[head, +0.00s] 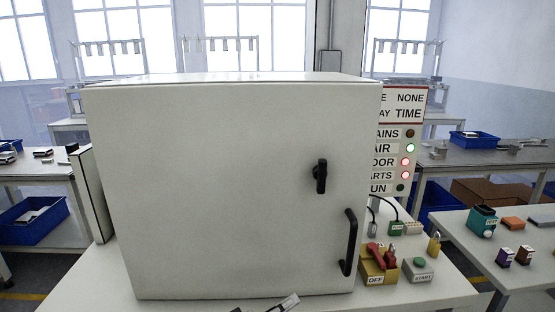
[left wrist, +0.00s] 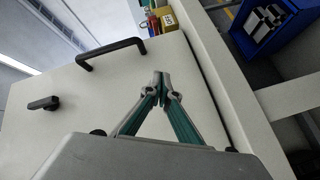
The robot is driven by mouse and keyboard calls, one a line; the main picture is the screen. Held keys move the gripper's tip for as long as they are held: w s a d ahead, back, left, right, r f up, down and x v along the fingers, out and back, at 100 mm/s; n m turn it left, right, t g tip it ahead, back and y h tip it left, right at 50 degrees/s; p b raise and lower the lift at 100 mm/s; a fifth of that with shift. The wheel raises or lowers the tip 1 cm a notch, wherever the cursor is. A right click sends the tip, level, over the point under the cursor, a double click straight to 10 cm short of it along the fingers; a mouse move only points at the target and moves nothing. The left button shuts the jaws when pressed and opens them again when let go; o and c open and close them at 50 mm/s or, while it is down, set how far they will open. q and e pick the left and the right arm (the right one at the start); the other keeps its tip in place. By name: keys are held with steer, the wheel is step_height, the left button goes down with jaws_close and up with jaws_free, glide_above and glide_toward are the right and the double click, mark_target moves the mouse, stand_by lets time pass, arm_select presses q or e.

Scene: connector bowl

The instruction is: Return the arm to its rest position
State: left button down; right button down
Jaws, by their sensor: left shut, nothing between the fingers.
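My left gripper (left wrist: 161,80) is shut and empty, its fingertips together in the left wrist view. In the head view, a small part of the left gripper (head: 287,303) shows at the bottom edge, in front of the cabinet. The large pale cabinet (head: 230,190) stands on the table with its door closed. Its black latch (head: 320,176) and black bar handle (head: 350,242) are on the right side of the door. In the left wrist view the handle (left wrist: 110,52) is apart from the fingertips. My right gripper is in neither view.
Right of the cabinet are a yellow OFF box (head: 378,268), a START button (head: 419,268) and a padlock (head: 434,243). A status panel (head: 405,140) with lit lamps stands behind. A side table (head: 530,262) at right holds small parts. Blue bins stand farther back.

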arm_select(q)
steer(key=s+a+f+m+y, duration=0.7)
steer(key=s+a+f+y, duration=0.2)
steer(key=s+a+f, duration=1.1)
steer(key=a+f, duration=0.3)
steer(key=f, duration=0.1)
steer(key=shift+s+f+m+g, duration=0.3)
steer(key=shift+s, duration=0.1)
